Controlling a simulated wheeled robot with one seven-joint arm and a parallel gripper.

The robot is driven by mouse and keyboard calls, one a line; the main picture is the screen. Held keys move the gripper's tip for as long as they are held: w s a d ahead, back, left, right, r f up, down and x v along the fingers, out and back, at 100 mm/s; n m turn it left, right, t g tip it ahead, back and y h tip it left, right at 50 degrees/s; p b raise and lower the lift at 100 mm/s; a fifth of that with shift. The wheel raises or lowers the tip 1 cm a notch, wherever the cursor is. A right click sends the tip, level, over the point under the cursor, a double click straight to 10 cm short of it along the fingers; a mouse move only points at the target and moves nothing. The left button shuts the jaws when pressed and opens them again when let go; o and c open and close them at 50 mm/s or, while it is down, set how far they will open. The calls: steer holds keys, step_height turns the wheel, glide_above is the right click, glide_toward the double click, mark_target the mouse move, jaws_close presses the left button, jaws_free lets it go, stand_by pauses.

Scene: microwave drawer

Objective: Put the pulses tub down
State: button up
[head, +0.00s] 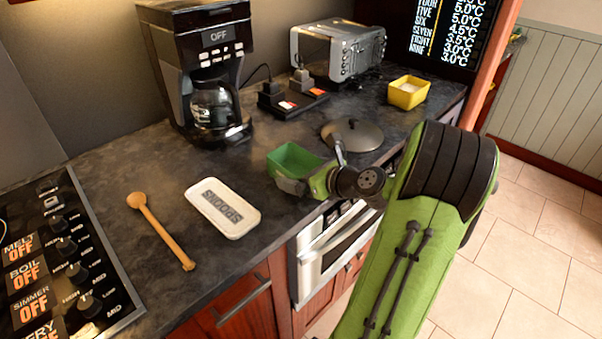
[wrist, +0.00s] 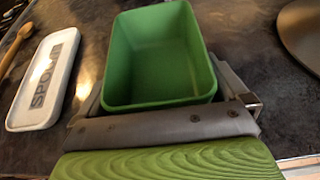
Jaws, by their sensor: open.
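A green open-topped tub (head: 294,159), which I take to be the pulses tub, stands upright on the dark counter near its front edge. It looks empty. In the wrist view the tub (wrist: 160,55) fills the middle, with grey gripper parts to its left and right. My gripper (head: 296,184) is open around the tub's near end, low by the counter. The tub's underside is hidden, and I cannot tell whether the fingers touch its walls.
A white tray marked SPOONS (head: 224,207) and a wooden spoon (head: 160,230) lie to the left. A round grey lid (head: 352,134) lies to the right. A yellow tub (head: 408,92), coffee maker (head: 205,70) and toaster (head: 337,50) stand farther back.

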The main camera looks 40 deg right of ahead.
steer(key=p+v, duration=0.3)
steer(key=v, duration=0.8)
steer(key=shift+s, duration=0.3)
